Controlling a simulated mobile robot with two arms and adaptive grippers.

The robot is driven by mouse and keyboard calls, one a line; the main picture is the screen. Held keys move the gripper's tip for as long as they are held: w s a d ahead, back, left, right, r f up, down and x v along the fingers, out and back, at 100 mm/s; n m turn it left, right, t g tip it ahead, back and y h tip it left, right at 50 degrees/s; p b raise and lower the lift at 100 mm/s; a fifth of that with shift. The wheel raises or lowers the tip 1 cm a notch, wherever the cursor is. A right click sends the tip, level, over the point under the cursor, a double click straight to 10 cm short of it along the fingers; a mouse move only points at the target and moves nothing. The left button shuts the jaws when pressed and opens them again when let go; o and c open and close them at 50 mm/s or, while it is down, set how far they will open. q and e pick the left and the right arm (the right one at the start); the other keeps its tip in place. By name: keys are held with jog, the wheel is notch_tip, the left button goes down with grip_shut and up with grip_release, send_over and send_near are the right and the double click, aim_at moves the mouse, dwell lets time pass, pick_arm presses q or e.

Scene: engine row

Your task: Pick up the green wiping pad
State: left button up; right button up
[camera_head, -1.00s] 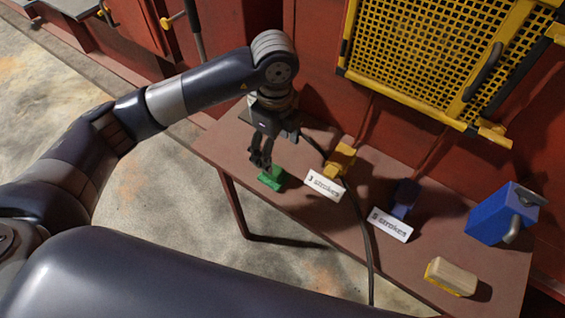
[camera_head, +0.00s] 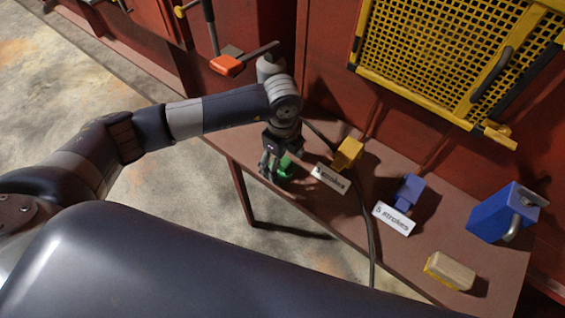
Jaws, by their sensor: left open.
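The green wiping pad (camera_head: 286,166) lies near the left end of the brown table (camera_head: 318,207). It is partly hidden behind the fingers of my left gripper (camera_head: 270,172). My left gripper points down at the pad, with its fingers open around or just beside it; I cannot tell which. My right gripper is not in view.
A yellow block (camera_head: 348,152) and a blue block (camera_head: 409,190) stand behind white "strokes" cards. A wooden-backed brush or block (camera_head: 450,270) and a blue canister (camera_head: 503,213) are at the right. A cable crosses the table. A yellow mesh guard (camera_head: 440,50) hangs behind.

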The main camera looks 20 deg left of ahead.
aim_at(283, 159)
pick_arm(q)
jog(key=c, duration=1.1)
jog(key=shift+c, duration=0.2)
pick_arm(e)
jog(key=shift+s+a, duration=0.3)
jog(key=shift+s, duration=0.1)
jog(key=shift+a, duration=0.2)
pick_arm(q)
jog(key=shift+r, duration=0.5)
notch_tip(283, 159, up, 2)
jog(key=shift+r+b, duration=0.1)
jog(key=shift+b, duration=0.55)
jog(key=s+a+r+b, duration=0.1)
jog(key=s+a+b, duration=0.2)
jog(key=s, duration=1.2)
jog(key=shift+s+a+r, duration=0.3)
jog(key=shift+a+r, duration=0.1)
jog(key=shift+a, duration=0.15)
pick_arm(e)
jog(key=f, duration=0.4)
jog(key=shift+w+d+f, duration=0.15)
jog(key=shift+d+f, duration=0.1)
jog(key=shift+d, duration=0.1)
pick_arm(q)
jog(key=shift+o, duration=1)
jog(key=shift+c, duration=0.5)
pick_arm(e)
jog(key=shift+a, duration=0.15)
